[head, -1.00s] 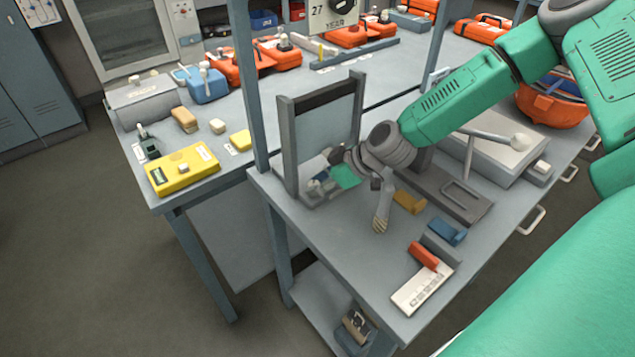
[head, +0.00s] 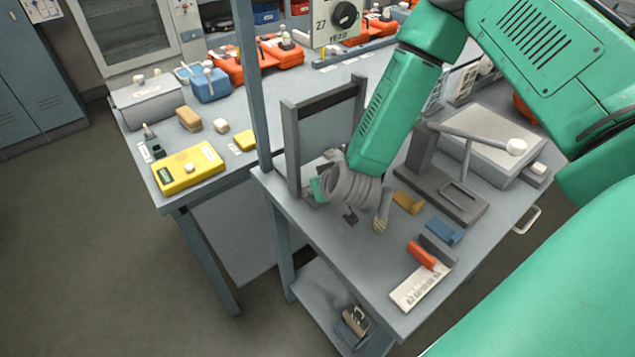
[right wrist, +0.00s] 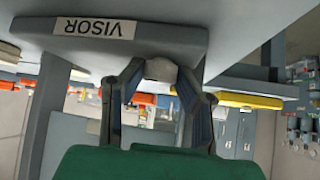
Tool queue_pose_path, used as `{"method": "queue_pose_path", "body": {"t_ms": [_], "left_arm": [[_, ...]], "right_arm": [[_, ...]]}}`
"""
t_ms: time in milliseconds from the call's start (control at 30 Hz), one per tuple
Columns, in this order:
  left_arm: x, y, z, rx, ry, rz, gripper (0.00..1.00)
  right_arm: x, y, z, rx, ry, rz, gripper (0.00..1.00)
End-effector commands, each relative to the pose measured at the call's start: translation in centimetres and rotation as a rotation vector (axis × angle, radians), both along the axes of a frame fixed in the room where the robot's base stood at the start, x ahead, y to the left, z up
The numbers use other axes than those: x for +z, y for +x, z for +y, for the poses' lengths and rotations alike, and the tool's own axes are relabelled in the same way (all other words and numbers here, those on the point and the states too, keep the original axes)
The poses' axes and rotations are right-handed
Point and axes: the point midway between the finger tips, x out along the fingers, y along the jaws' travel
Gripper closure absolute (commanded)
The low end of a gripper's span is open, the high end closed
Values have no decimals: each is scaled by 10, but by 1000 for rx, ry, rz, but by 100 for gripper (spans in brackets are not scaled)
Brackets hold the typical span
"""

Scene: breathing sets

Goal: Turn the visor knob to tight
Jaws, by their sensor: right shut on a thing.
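In the right wrist view, a grey plate (right wrist: 150,42) bears an upside-down VISOR label (right wrist: 95,27). A pale rounded knob (right wrist: 161,69) sits at the plate's lower edge. My right gripper (right wrist: 160,78) has one dark finger on each side of the knob and is shut on it. In the head view, the right gripper is mostly hidden by my own wrist, low in front of an upright grey frame with a pane (head: 328,125). The knob cannot be made out there, and its pointer or setting is not readable. My left gripper is not in view.
A yellow box (head: 188,168) lies on the left bench (head: 215,155). Near my wrist are an ochre block (head: 408,201), a blue block (head: 445,231) and a red-handled piece (head: 421,255). A dark slotted stand (head: 465,205) is to the right.

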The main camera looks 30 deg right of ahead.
Motion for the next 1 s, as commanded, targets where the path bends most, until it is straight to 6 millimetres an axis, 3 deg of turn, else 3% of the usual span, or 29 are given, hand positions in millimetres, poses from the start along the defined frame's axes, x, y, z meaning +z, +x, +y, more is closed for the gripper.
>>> {"method": "queue_pose_path", "body": {"t_ms": [333,833,867,900,1000], "left_arm": [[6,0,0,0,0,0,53],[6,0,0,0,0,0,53],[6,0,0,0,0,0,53],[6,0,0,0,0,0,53],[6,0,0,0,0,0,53]], "right_arm": [[6,7,0,-123,-2,-21,100],[6,8,-1,-139,-3,-22,100],[6,8,-1,-139,-3,-22,69],[6,7,-1,-139,-3,-22,55],[5,6,0,-139,-2,-19,53]]}}
